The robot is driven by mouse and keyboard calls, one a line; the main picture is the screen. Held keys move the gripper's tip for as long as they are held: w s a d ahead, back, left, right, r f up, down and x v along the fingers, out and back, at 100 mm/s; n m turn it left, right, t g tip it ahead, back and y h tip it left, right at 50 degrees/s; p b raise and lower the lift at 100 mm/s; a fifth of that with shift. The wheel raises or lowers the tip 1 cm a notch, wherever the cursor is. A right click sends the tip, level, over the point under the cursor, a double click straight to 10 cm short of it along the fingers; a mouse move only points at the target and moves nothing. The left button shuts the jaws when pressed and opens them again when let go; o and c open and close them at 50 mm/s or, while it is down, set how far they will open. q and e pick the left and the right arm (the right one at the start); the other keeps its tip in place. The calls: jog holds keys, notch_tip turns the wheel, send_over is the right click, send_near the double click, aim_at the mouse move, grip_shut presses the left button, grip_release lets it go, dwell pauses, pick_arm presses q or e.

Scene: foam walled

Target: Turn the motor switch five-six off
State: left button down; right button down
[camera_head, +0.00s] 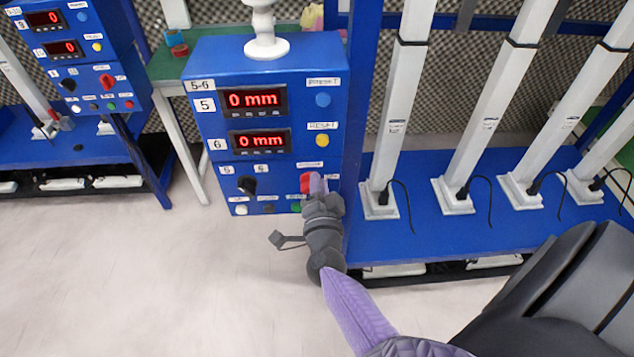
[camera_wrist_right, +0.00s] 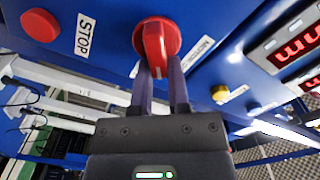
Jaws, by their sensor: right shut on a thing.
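The blue control box marked 5-6 (camera_head: 215,135) stands in the middle left of the head view. Its red motor switch (camera_head: 306,182) is at the lower right of the panel, partly hidden by my gripper. My right gripper (camera_head: 318,187) is at this switch. In the right wrist view the round red switch (camera_wrist_right: 156,40) has a raised grip bar, and the two fingers of my right gripper (camera_wrist_right: 162,75) are shut on it, one on each side. A label beside it begins with MOTOR. My left gripper is not in view.
A black selector knob (camera_head: 247,185) sits left on the same panel, below two displays reading 0 mm. In the wrist view a red button (camera_wrist_right: 40,25) is near the STOP label. White posts on a blue base (camera_head: 420,235) stand right. Another blue box (camera_head: 80,50) is far left.

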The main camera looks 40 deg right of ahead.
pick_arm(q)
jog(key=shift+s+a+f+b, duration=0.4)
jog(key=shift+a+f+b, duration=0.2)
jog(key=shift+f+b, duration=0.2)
pick_arm(e)
jog(key=m, duration=0.3)
jog(key=f+m, duration=0.1)
jog(key=m, duration=0.3)
jog(key=shift+s+d+f, duration=0.1)
jog(key=shift+d+f, duration=0.05)
jog(key=shift+m, duration=0.3)
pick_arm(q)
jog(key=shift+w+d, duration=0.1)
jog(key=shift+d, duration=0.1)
pick_arm(e)
jog(key=c, duration=0.6)
grip_release()
